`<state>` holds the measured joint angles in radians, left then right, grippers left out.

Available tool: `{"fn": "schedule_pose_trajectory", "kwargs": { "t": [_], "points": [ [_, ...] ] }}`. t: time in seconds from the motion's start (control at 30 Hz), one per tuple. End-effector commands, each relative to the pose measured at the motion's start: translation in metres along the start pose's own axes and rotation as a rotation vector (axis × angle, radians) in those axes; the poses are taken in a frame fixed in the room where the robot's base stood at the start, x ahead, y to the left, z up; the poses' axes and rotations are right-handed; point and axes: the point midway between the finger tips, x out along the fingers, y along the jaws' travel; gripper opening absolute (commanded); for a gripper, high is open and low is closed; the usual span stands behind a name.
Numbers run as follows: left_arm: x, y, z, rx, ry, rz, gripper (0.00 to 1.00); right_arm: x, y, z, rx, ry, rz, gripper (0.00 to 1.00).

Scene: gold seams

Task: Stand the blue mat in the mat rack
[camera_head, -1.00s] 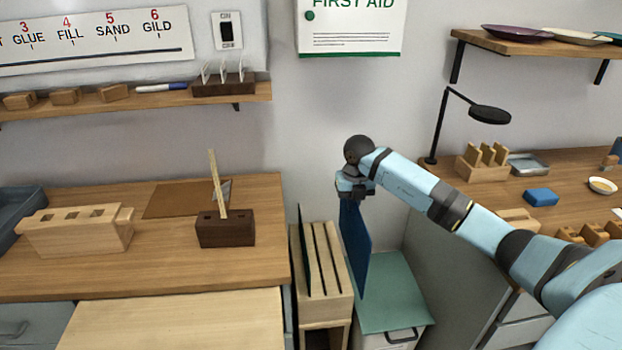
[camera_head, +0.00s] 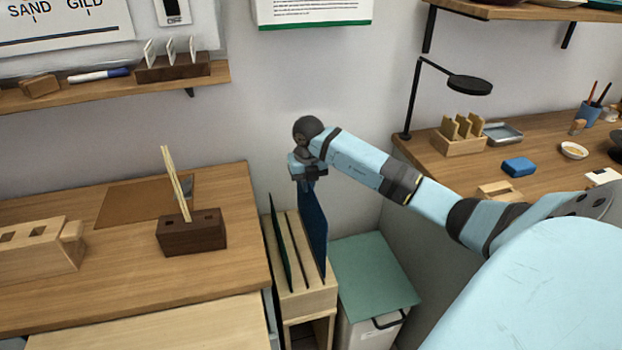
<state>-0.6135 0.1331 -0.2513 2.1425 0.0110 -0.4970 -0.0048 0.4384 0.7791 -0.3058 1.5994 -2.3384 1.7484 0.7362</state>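The blue mat (camera_head: 314,228) hangs upright, edge-on, below my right gripper (camera_head: 307,181). The gripper is shut on its top edge. The mat rack (camera_head: 316,299) is a pale wooden stand with long slots, between the left bench and the green-topped cabinet. The mat's lower part overlaps the right side of the rack; I cannot tell whether its bottom edge is inside a slot or just above it. A dark green mat (camera_head: 277,250) stands in the rack's left slot. My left gripper is not in view.
The green-topped cabinet (camera_head: 375,272) stands right of the rack, its top clear. On the left bench are a dark wooden block (camera_head: 192,234) holding sticks and a pale slotted block (camera_head: 38,252). A black lamp (camera_head: 468,85) stands on the right bench.

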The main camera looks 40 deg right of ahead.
Motion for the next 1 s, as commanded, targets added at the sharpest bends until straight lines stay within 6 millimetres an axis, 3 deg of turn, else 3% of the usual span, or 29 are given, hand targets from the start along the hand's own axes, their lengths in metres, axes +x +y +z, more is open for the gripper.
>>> {"fn": "schedule_pose_trajectory", "kwargs": {
  "t": [0.1, 1.0],
  "points": [
    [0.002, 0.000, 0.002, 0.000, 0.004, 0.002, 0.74, 0.009, 0.006, -0.004, -0.001, 0.000, 0.001, 0.00],
    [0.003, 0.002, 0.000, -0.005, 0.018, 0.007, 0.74, 0.024, 0.005, -0.005, 0.000, -0.001, 0.000, 0.00]
  ]
}}
